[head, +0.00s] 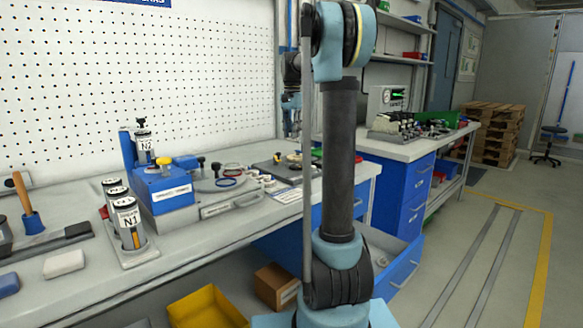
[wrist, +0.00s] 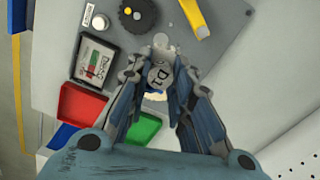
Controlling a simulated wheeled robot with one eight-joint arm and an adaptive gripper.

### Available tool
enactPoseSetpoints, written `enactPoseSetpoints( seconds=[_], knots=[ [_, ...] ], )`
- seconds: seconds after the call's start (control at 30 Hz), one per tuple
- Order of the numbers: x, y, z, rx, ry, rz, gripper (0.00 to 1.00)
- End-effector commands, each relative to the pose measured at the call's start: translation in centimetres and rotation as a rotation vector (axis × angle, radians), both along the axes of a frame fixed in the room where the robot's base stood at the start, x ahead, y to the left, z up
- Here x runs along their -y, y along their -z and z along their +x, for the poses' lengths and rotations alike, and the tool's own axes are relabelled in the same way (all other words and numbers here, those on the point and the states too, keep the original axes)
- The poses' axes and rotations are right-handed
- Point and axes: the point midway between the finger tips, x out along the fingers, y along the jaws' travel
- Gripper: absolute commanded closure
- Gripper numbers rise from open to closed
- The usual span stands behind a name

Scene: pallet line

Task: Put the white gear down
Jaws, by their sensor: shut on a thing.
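My gripper (wrist: 160,58) is shut in the wrist view, its two fingers meeting over a grey mat. It holds the white gear (wrist: 155,97), of which only a pale edge shows between the fingers; the rest is hidden. A grey piece marked D1 shows between the fingers too. In the head view part of my wrist shows at left behind my arm, and the held gear cannot be made out there.
On the mat are a black gear (wrist: 132,15), a pale round piece (wrist: 100,22) and a yellow-ended piece (wrist: 196,18). A framed card (wrist: 93,62), a red bin (wrist: 85,112) and a green bin (wrist: 143,129) lie left and below. Bare grey surface shows at right.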

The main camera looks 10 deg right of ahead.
Motion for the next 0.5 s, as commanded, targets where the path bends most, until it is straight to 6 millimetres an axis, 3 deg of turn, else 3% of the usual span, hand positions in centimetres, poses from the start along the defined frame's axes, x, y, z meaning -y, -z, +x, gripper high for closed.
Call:
enactPoseSetpoints(
  seconds=[0.13, 0.5],
  knots=[
    [-0.3, 0.8, 0.0, 0.0, -0.003, 0.0, 1.0],
    [-0.4, 5.7, 0.0, 0.0, -0.005, 0.0, 1.0]
  ],
)
